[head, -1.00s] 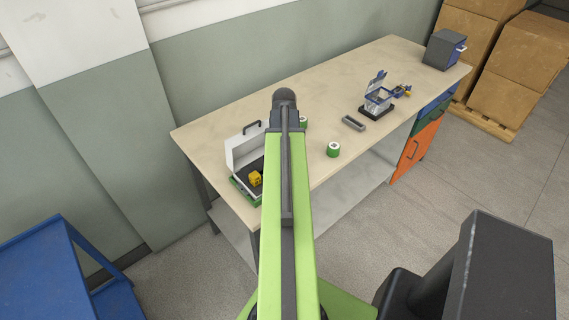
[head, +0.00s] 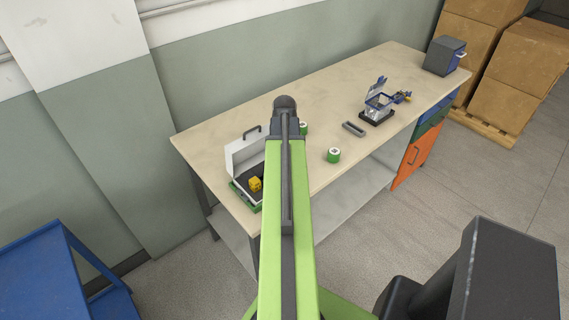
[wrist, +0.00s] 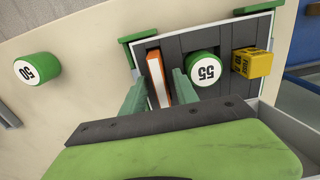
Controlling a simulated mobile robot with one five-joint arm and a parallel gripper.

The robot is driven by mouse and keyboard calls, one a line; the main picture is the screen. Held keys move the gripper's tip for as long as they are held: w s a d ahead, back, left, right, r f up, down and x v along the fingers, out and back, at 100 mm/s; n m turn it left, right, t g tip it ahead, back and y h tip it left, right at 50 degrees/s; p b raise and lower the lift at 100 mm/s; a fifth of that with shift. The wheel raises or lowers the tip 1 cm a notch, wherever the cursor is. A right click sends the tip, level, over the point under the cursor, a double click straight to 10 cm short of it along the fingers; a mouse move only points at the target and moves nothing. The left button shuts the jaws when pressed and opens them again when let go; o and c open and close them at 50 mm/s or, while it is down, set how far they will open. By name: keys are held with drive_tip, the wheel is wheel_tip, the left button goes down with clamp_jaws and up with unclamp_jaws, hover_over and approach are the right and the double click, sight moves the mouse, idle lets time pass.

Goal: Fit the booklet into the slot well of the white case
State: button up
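The white case (head: 240,153) stands open at the near left end of the bench, its lid up. The wrist view shows its dark insert (wrist: 222,48). The orange-and-white booklet (wrist: 157,78) stands on edge at a dark slot in the insert, tilted a little; how deep it sits I cannot tell. My gripper (wrist: 158,75) has its two green fingers on either side of the booklet, with small gaps showing, so it looks open. In the head view my arm hides the gripper and the booklet.
In the case sit a green roll marked 55 (wrist: 204,68) and a yellow block (wrist: 252,62). Green corner pieces surround the case. A grey tray (head: 353,128) and a clear-lidded device (head: 378,103) stand farther right.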

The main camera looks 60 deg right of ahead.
wheel_tip(320, 180, up, 12)
drive_tip(key=p, duration=1.1)
